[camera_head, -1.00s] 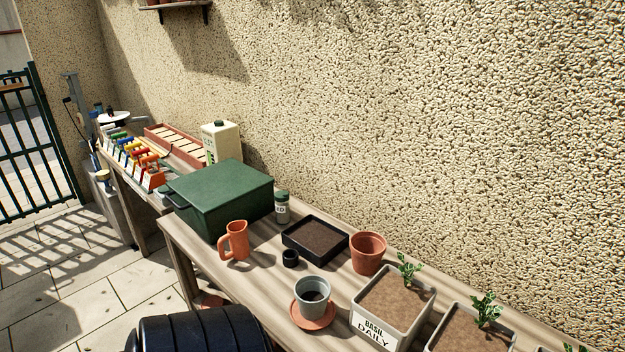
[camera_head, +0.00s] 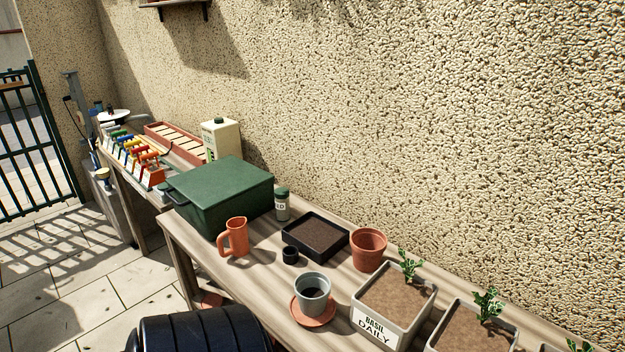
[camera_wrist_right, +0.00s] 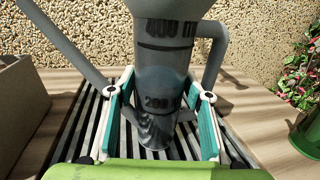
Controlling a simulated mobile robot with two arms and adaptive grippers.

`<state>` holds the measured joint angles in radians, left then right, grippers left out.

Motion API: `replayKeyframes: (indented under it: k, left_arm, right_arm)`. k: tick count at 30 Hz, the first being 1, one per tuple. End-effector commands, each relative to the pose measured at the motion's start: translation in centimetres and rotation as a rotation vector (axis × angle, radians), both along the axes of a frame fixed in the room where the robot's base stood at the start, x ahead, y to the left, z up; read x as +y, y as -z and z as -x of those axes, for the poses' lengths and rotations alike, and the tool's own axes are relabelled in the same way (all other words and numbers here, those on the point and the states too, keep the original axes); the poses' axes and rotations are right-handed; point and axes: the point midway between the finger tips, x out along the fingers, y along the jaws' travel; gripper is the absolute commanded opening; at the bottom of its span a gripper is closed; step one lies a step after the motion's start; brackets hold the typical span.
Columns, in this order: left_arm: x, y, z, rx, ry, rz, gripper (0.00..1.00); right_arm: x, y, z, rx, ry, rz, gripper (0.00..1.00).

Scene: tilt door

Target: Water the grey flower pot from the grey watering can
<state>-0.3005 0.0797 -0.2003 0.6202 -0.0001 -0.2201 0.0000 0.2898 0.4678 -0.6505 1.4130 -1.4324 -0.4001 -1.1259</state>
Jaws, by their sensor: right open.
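The grey flower pot (camera_head: 313,292) stands upright on a terracotta saucer (camera_head: 331,321) near the front edge of the bench. Its inside looks dark. The grey watering can (camera_wrist_right: 160,55) stands upright on a dark slatted rack (camera_wrist_right: 75,120) in the right wrist view, with marks at 200 and 400 ml. A spout-like tube rises at its left and a handle is at its right. My right gripper (camera_wrist_right: 160,92) is open, with one green-lined finger on each side of the can's lower body. The can is outside the head view. My left gripper is not in view.
A leafy plant (camera_wrist_right: 303,85) stands right of the rack.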

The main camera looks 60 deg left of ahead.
Motion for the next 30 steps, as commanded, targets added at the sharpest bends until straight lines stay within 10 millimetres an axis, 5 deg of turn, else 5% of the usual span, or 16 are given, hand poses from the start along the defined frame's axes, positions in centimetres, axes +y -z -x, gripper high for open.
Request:
replayKeyframes:
  k: [3, 8, 9, 30]
  left_arm:
    - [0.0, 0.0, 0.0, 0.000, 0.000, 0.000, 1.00]
    - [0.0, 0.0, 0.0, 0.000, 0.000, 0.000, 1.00]
    - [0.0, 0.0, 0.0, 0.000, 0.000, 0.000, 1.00]
    - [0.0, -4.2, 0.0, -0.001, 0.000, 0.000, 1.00]
  right_arm:
    - [0.0, 0.0, 0.0, 0.000, 0.000, 0.000, 0.46]
    - [0.0, 0.0, 0.0, 0.000, 0.000, 0.000, 0.07]
    - [0.0, 0.0, 0.0, 0.000, 0.000, 0.000, 0.06]
    - [0.0, -4.7, 0.0, -0.005, 0.001, -0.001, 0.06]
